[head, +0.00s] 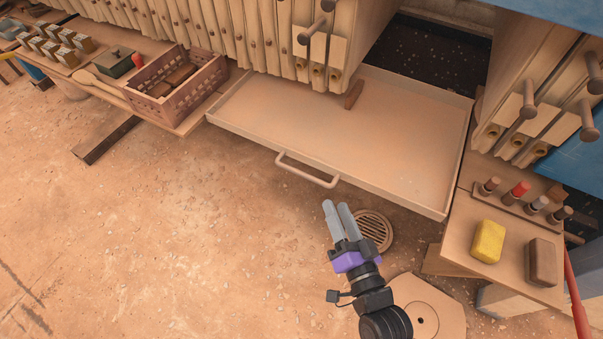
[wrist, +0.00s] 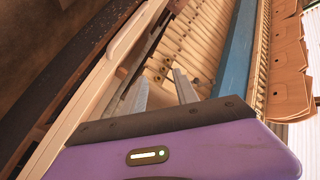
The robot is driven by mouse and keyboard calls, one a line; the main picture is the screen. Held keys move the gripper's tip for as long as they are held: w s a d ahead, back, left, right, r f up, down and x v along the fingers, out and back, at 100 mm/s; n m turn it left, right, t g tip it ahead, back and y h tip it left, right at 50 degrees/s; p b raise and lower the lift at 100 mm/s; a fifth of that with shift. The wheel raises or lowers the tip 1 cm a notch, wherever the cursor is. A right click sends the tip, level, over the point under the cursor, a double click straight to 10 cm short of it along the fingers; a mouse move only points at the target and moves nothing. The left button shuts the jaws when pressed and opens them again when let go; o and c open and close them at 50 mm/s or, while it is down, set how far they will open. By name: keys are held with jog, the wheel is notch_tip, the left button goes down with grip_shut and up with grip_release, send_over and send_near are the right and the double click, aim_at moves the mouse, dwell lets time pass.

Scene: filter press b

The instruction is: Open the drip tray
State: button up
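The drip tray (head: 260,118) is a wide, shallow, beige tray below the row of press plates in the head view. Its front part stands out past the plates on the left; how far it extends back beneath them is hidden. A bar handle (head: 308,175) sits on its front wall. A small brown piece (head: 354,95) lies in the tray. My gripper (head: 338,206) is in front of the tray, below and right of the handle in the picture, apart from it. Its two grey fingers also show in the wrist view (wrist: 160,85), with an empty gap between them.
A side table (head: 460,240) at the right holds a yellow sponge (head: 488,241) and a brown block (head: 542,262). A brown crate (head: 178,88) stands on a bench at the left. A round drain (head: 374,231) lies in the floor. The floor left of my gripper is clear.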

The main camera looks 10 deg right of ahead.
aim_at(302, 173)
jog(key=shift+w+a+f+m+g+b, duration=0.4)
jog(key=shift+w+a+f+m, duration=0.65)
jog(key=shift+w+f+m, duration=1.4)
jog(key=shift+w+a+f+m+g+b, duration=0.15)
jog(key=shift+w+a+f+m+b, duration=0.75)
jog(key=shift+w, duration=2.75)
jog(key=shift+w+a+f+m+g+b, duration=0.25)
jog(key=shift+w+a+f+m, duration=0.95)
jog(key=shift+w+f+m, duration=1.4)
jog(key=shift+w+r+n, duration=0.25)
jog(key=shift+w+r, duration=0.2)
jog(key=shift+r, duration=0.25)
jog(key=shift+c, duration=0.3)
grip_shut()
